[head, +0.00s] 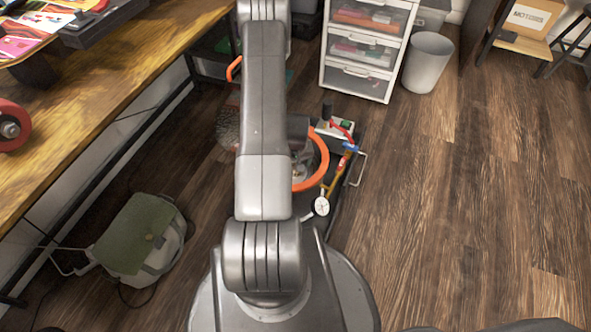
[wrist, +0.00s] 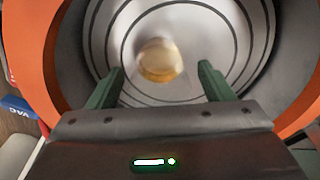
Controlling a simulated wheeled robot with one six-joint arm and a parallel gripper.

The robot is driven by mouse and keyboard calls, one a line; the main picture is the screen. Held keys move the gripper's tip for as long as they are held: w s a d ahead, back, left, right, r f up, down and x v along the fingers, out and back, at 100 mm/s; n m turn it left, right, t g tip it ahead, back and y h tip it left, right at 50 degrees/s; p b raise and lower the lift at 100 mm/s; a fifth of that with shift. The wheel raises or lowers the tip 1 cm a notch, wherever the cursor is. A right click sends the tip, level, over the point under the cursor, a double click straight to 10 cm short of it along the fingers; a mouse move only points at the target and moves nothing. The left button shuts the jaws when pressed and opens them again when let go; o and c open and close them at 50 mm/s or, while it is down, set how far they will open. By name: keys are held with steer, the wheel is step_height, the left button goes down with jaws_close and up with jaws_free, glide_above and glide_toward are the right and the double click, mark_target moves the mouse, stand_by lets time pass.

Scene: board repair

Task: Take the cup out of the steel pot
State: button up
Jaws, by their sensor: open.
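The steel pot (wrist: 110,25) fills most of the wrist view, with dark rings inside and a thick orange rim. In the head view its orange rim (head: 322,160) shows partly from behind my arm. A small cup (wrist: 160,62), amber below and pale and blurred above, is inside the pot, near the middle of the wrist view. My gripper (wrist: 161,68) is open, its two green fingers pointing into the pot. In the picture the cup lies between the fingertips; neither finger visibly touches it. My gripper and the cup are hidden in the head view.
A wooden bench (head: 120,85) runs along the left, with a green-grey bag (head: 140,235) below. Drawers (head: 365,50) and a bin (head: 428,62) stand behind. The right floor is clear.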

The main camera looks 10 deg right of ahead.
step_height(320, 180, down, 2)
steer(key=shift+w+f, duration=0.15)
steer(key=shift+f, duration=0.05)
steer(key=c, duration=1)
steer(key=shift+r, duration=0.1)
steer(key=shift+c, duration=0.2)
steer(key=shift+r, duration=0.1)
